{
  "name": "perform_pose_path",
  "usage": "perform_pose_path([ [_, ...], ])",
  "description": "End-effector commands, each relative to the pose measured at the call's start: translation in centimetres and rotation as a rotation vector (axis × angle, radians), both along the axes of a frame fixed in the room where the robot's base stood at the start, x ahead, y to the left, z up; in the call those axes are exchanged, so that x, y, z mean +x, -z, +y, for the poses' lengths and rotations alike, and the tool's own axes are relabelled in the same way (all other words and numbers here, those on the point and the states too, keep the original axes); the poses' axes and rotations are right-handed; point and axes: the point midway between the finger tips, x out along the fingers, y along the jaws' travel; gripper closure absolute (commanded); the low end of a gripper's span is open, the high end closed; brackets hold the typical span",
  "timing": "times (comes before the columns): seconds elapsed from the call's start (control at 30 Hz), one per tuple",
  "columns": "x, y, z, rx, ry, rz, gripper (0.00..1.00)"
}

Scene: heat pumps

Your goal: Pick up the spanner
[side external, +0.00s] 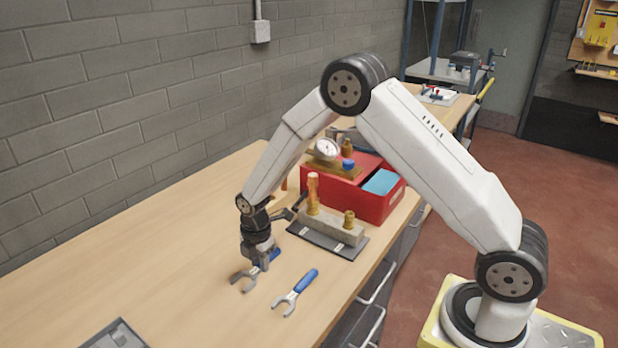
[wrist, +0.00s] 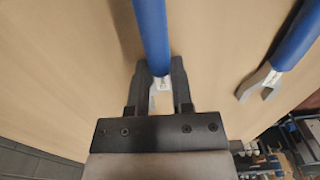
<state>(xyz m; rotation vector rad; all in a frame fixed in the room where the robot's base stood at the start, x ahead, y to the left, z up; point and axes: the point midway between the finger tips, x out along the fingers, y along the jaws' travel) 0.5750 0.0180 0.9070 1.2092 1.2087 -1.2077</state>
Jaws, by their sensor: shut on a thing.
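A spanner with a blue handle and a grey open-ended head (side external: 242,281) is under my gripper (side external: 257,266) on the wooden workbench. In the wrist view my gripper's fingers (wrist: 160,68) stand on both sides of this spanner (wrist: 153,30), where its handle meets the metal. The fingers are shut on it and hide part of its metal. I cannot tell whether it touches the bench. A second blue-handled spanner (side external: 295,292) lies apart to the right on the bench; it also shows at the right of the wrist view (wrist: 284,50).
A dark plate with a grey block and brass fittings (side external: 333,228) stands behind on the right. A red box (side external: 370,203) with a gauge (side external: 326,149) is beyond it. A grey tray (side external: 115,336) is at the front left. The bench's left side is clear.

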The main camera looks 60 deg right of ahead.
Motion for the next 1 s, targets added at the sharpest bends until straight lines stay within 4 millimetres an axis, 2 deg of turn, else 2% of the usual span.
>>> perform_pose_path([
  [0.27, 0.1, -0.7, 0.0, 0.000, 0.000, -0.002, 1.00],
  [0.53, 0.0, -3.3, 0.0, 0.000, 0.000, -0.002, 1.00],
  [1.0, -4.5, -8.6, -0.1, 0.000, 0.000, -0.002, 1.00],
])
